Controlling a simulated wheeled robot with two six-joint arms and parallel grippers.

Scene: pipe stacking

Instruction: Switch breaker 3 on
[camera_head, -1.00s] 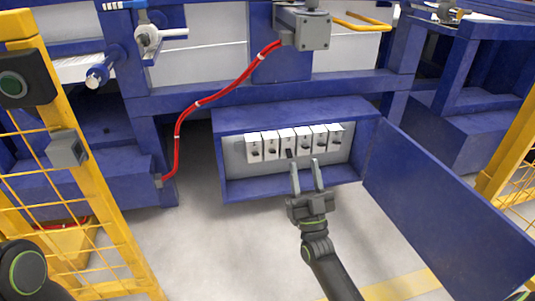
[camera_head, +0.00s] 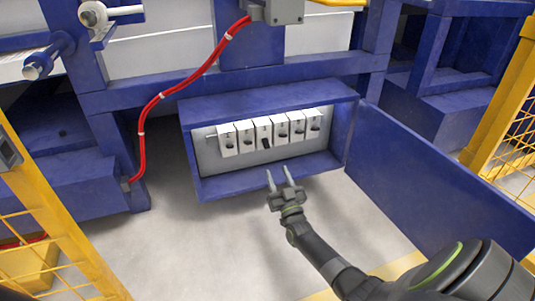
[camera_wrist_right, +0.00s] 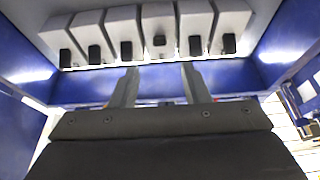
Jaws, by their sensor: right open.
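The open breaker box (camera_head: 240,186) holds a row of several white breakers. Breaker 3, third from the left in the head view (camera_head: 262,132), has a dark toggle that points down, unlike its neighbours' toggles. The wrist view seems turned over; there the odd breaker (camera_wrist_right: 158,22) lies just right of the middle, its toggle set differently from the others. My right gripper (camera_head: 277,172) is open and empty at the box's lower front edge, apart from the breakers. In the wrist view its fingers (camera_wrist_right: 159,69) point towards the odd breaker. My left gripper is out of view.
The blue box door (camera_head: 430,190) stands open to the right, close to my right arm. A red cable (camera_head: 160,97) hangs left of the box. Yellow fences stand at the left (camera_head: 50,215) and right (camera_head: 505,120). The floor before the box is clear.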

